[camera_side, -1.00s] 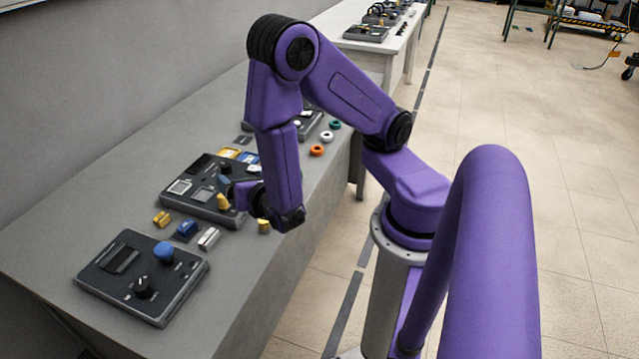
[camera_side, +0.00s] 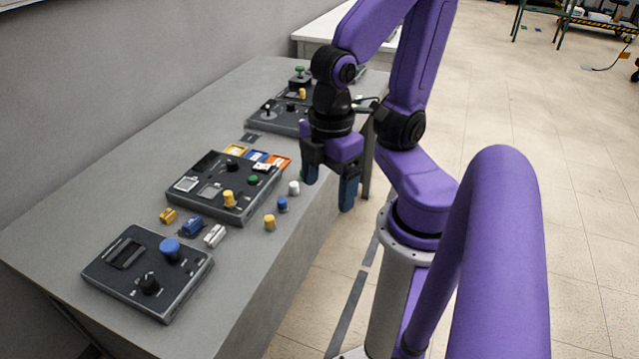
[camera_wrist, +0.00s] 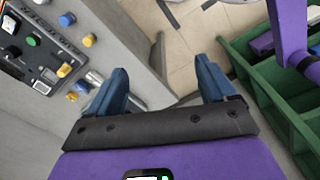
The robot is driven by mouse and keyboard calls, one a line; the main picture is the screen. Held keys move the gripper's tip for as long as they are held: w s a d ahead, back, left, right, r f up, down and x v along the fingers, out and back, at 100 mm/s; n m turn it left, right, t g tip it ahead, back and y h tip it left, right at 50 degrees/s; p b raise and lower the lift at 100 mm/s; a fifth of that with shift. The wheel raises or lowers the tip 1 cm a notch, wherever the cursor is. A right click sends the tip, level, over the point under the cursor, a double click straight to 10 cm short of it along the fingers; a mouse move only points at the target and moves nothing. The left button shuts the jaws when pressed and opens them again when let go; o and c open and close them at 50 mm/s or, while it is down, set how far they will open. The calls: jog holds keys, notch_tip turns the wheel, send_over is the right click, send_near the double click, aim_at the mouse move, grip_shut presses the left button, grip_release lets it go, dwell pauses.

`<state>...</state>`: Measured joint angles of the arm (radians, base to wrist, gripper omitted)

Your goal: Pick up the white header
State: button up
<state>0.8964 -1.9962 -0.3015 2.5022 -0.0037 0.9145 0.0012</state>
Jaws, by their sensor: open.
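The white header (camera_side: 215,235) is a small pale block lying on the grey table, right of a blue block (camera_side: 192,226) and a yellow block (camera_side: 168,215), between two dark panels. In the wrist view the white header (camera_wrist: 95,77) shows left of my fingers, partly close to one finger. My gripper (camera_side: 330,182) is open and empty, with dark blue fingers pointing down. It is above the table's right edge, well to the right of and behind the header. My gripper (camera_wrist: 160,66) also shows in the wrist view, fingers apart with nothing between them.
A panel with a blue knob (camera_side: 127,258) is in front; a panel with a yellow knob (camera_side: 185,200) is behind it. Yellow (camera_side: 270,222), blue (camera_side: 282,204) and white (camera_side: 294,188) cylinders stand near the right edge. A green shelf (camera_wrist: 265,85) is right in the wrist view.

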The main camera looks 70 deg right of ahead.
jog(key=c, duration=0.6)
jog(key=n+h, duration=0.2)
jog(key=n, duration=0.3)
send_over(213, 234)
jog(key=f, duration=1.8)
jog(key=shift+a, duration=0.2)
jog(key=shift+d+f, duration=0.15)
jog(key=shift+f, duration=2.55)
